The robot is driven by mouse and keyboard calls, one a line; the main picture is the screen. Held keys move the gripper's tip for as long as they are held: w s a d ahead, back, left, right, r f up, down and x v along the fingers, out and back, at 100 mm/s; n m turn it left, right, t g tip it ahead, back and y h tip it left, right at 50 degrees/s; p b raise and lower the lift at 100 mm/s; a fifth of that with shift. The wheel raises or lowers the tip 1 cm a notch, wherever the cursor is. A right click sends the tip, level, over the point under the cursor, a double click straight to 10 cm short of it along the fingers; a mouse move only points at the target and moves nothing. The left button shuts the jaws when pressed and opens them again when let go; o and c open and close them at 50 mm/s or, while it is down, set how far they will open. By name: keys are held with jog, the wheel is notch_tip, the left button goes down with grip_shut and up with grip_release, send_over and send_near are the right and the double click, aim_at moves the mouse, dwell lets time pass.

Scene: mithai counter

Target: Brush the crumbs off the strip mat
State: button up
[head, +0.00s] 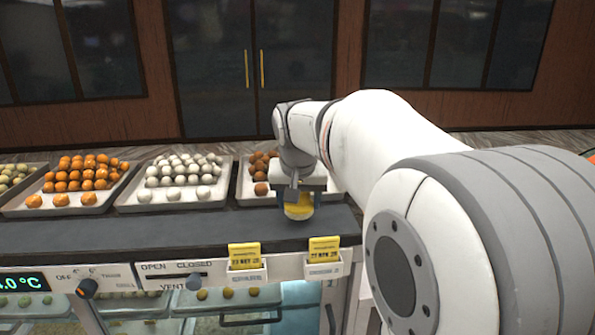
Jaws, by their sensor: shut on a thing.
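My gripper (299,197) is at the front of the counter, pointing down, with my arm reaching in from the right. It is shut on a small yellow thing (299,210) with a paler lower part. It looks like a brush, but its shape is partly hidden by the gripper. A long dark strip (130,232) runs along the counter in front of the sweet trays, and the yellow thing is over or on its right part. I cannot tell whether this strip is the mat or the bare counter top. I can make out no crumbs.
Trays of orange sweets (57,205), white sweets (130,205) and brown sweets (247,197) stand behind the strip. Two yellow cards (244,255) (324,249) in white holders stand at the front edge. The strip left of my gripper is clear. My arm hides the right side.

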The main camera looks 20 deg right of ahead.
jog(key=shift+a+r+p, duration=0.1)
jog(key=shift+r+p, duration=1.8)
jog(key=shift+r, duration=1.05)
jog(key=shift+f, duration=0.15)
